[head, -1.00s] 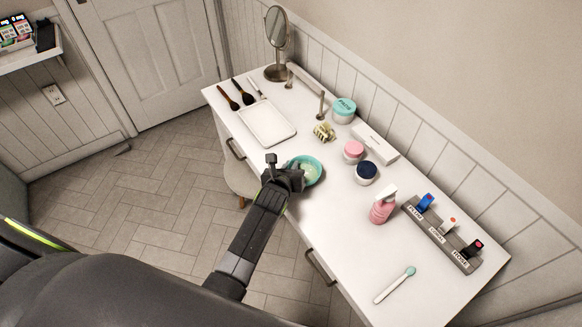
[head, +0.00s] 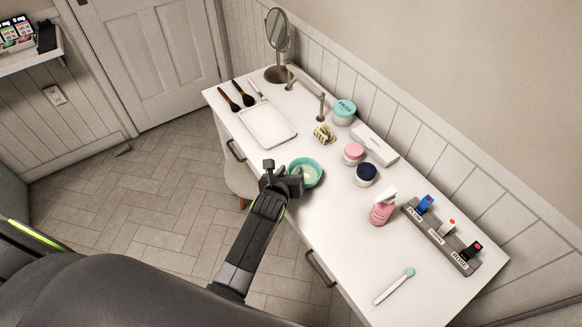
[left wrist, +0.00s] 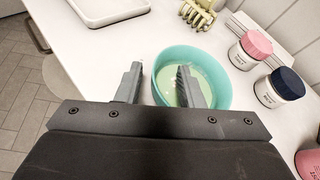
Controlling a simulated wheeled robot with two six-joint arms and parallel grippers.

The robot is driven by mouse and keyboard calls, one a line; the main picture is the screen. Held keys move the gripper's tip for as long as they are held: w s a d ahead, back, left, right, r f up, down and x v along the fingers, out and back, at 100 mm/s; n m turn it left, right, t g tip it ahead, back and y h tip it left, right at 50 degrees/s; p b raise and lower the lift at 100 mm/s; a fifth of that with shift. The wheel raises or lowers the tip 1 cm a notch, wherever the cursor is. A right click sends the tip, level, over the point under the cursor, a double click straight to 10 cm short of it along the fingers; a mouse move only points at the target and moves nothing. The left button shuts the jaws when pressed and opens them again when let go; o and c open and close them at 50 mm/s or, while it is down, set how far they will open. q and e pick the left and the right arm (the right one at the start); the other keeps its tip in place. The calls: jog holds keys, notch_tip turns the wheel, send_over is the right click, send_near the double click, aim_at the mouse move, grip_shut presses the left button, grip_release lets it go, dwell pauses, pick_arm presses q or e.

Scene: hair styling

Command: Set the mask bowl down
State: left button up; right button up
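The turquoise mask bowl (head: 317,176), with pale green mask inside, sits upright on the white table (head: 330,220) near its front edge. My left gripper (head: 296,181) is at the bowl's near left side. In the left wrist view, the bowl (left wrist: 218,75) is just beyond my left gripper (left wrist: 160,84). Its fingers are spread, one outside the bowl and one over its inside, with the wall between them and a gap visible beside the outer finger. The gripper hides the bowl's near side. My right gripper is not in view.
A white tray (head: 267,124) lies to the left. A yellow-green claw clip (head: 324,133), pink-lidded jar (head: 353,152) and navy-lidded jar (head: 366,173) stand behind the bowl. A pink bottle (head: 382,209) is to the right. Table between bowl and spatula (head: 394,287) is clear.

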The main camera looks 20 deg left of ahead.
pick_arm(q)
jog(key=p+v, duration=0.1)
jog(key=v, duration=0.6)
jog(key=shift+s+r, duration=0.15)
jog(key=shift+s, duration=0.15)
jog(key=shift+p+v, duration=1.2)
jog(key=shift+p, duration=1)
jog(key=s+a+f+n+g, duration=0.2)
jog(key=s+f+n+g, duration=0.1)
jog(key=s+f+n, duration=0.75)
jog(key=s+a+f+n+g, duration=0.25)
jog(key=s+f+n, duration=0.4)
jog(key=f, duration=0.65)
jog(key=s+a+f+n+g, duration=0.2)
jog(key=s+f+n, duration=0.1)
jog(key=s+n, duration=0.2)
jog(key=s+a+f+n+g, duration=0.2)
jog(key=s+n, duration=0.4)
jog(key=s, duration=0.4)
jog(key=s+a+f+n+g, duration=0.2)
jog(key=s+a+f+n, duration=0.2)
jog(key=s, duration=0.4)
jog(key=shift+f+n, duration=0.45)
jog(key=shift+n, duration=0.35)
